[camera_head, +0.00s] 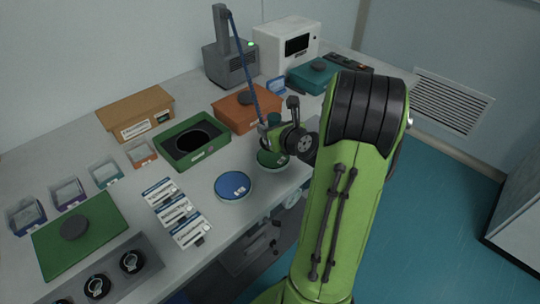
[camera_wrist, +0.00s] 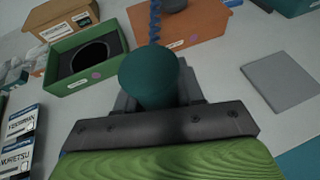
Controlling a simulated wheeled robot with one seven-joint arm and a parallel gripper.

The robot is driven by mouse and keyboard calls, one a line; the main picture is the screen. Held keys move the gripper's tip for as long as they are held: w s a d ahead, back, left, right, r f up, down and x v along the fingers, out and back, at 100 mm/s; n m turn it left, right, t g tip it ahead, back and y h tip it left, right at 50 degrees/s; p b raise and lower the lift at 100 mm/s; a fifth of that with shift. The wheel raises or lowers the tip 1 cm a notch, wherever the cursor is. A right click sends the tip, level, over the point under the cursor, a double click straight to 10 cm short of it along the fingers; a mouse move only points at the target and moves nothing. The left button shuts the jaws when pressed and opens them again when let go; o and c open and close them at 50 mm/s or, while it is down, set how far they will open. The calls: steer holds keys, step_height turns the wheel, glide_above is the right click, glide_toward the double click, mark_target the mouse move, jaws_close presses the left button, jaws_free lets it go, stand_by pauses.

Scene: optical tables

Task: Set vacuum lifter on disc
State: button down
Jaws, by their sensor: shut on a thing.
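My gripper (camera_head: 272,130) is shut on the teal handle of the vacuum lifter (camera_head: 274,118). In the wrist view the lifter (camera_wrist: 150,75) stands between the jaws, with its rounded top showing and its lower end hidden. A coiled blue hose runs from it up to a grey pump unit (camera_head: 228,62). A round green piece (camera_head: 267,163) with a pale rim shows below my gripper, partly covered by it. An open green box (camera_head: 168,150) holds a black round disc (camera_head: 193,143). I cannot tell whether the lifter touches anything below.
An orange box (camera_head: 236,113) stands behind my gripper, and a white instrument (camera_head: 284,44) stands farther back. The table's front edge is close to my arm.

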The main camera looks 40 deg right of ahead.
step_height(320, 180, down, 5)
steer(key=shift+a+f+b, duration=0.1)
steer(key=shift+a+b, duration=0.05)
steer(key=shift+b, duration=0.95)
steer(key=shift+f, duration=0.25)
steer(key=c, duration=0.7)
jaws_free()
steer(key=shift+r, duration=0.1)
